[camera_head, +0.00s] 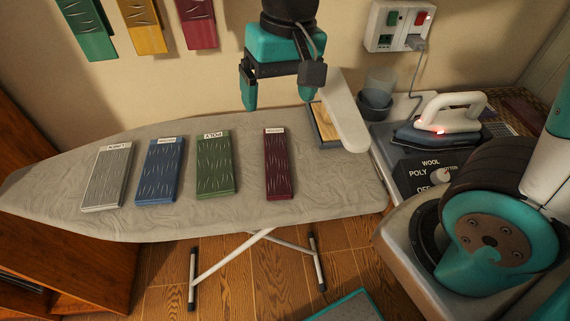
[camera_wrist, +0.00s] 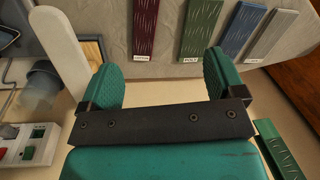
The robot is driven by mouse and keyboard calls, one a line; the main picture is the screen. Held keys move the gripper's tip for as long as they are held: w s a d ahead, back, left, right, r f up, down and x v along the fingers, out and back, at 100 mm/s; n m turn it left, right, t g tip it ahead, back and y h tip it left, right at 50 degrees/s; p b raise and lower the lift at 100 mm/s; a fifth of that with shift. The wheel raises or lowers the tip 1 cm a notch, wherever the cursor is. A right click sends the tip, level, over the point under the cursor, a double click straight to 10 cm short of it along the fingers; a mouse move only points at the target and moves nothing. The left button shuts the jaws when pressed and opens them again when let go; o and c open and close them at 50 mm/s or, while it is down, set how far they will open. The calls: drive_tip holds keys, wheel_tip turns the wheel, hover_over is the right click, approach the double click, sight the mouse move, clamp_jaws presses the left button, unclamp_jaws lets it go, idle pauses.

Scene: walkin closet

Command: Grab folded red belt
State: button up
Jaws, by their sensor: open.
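The folded red belt (camera_head: 279,168) is a dark red, narrow strip with light marks and a white label at its far end. It lies flat on the ironing board (camera_head: 330,188), rightmost of a row of similar folded pieces. In the wrist view the red belt (camera_wrist: 145,28) shows at the top, beyond the fingertips. My gripper (camera_head: 279,100) is open and empty, above the far edge of the board, behind the belt and apart from it. In the wrist view both teal fingers of my gripper (camera_wrist: 162,72) are spread with nothing between them.
Green (camera_head: 215,165), blue (camera_head: 160,171) and grey (camera_head: 109,176) folded pieces lie left of the belt. A wooden-topped block (camera_head: 325,125) sits at the board's right end. An iron (camera_head: 440,125) with a red light and a dial box (camera_head: 432,172) stand further right.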

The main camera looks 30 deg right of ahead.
drive_tip(key=w+d+f+m+h+b, duration=0.1)
drive_tip(key=w+d+f+m+h, duration=0.1)
drive_tip(key=w+f+m, duration=0.3)
hover_over(277, 158)
drive_tip(key=shift+n, duration=0.4)
drive_tip(key=f, duration=1.1)
drive_tip(key=shift+s+a+f, duration=0.25)
drive_tip(key=shift+s+f, duration=0.05)
drive_tip(key=shift+s, duration=0.1)
drive_tip(key=shift+w+d+f+p, duration=0.1)
drive_tip(key=shift+f+p, duration=0.1)
drive_tip(key=shift+f, duration=0.8)
drive_tip(key=shift+w+d+f+p, duration=0.1)
drive_tip(key=shift+w+f+p, duration=0.05)
drive_tip(key=shift+f, duration=0.8)
drive_tip(key=shift+w+f+p, duration=0.1)
drive_tip(key=shift+f+p, duration=0.1)
drive_tip(key=shift+f, duration=0.8)
drive_tip(key=c, duration=1)
